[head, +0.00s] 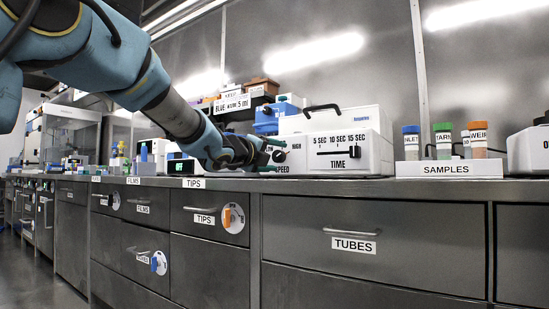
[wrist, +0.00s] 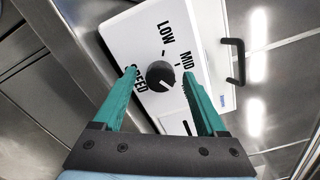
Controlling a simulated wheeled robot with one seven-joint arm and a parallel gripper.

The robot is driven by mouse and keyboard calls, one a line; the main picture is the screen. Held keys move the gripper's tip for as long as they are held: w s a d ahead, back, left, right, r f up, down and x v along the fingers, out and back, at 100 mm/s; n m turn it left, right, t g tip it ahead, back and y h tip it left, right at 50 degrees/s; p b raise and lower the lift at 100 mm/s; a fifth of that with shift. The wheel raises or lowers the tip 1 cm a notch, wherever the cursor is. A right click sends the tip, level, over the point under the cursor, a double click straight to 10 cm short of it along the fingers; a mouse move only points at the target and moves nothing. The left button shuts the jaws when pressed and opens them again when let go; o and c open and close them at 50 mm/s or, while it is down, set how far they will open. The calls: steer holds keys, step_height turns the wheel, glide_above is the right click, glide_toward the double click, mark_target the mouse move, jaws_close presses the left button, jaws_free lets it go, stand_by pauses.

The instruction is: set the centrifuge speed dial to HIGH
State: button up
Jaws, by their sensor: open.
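The centrifuge (head: 345,158) is a white box on the bench, with a SPEED dial at the left of its front and a TIME slider at the right. The speed dial (wrist: 160,76) is a round black knob; it also shows in the head view (head: 279,156). LOW and MID are readable beside it in the wrist view; HIGH is not readable there. A pale mark on the knob seems to point to the lower right, between MID and the hidden side. My gripper (wrist: 159,74) is open, its teal fingers on either side of the knob, with visible gaps.
The TIME slider (head: 345,153) is right of the dial. A SAMPLES rack (head: 447,169) with capped tubes stands farther right. Drawers (head: 360,243) lie below the bench edge. A black handle (wrist: 235,60) juts out beside the panel.

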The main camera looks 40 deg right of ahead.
steer(key=p+v, duration=0.1)
steer(key=v, duration=0.9)
steer(key=shift+a+p, duration=0.35)
steer(key=shift+a, duration=0.05)
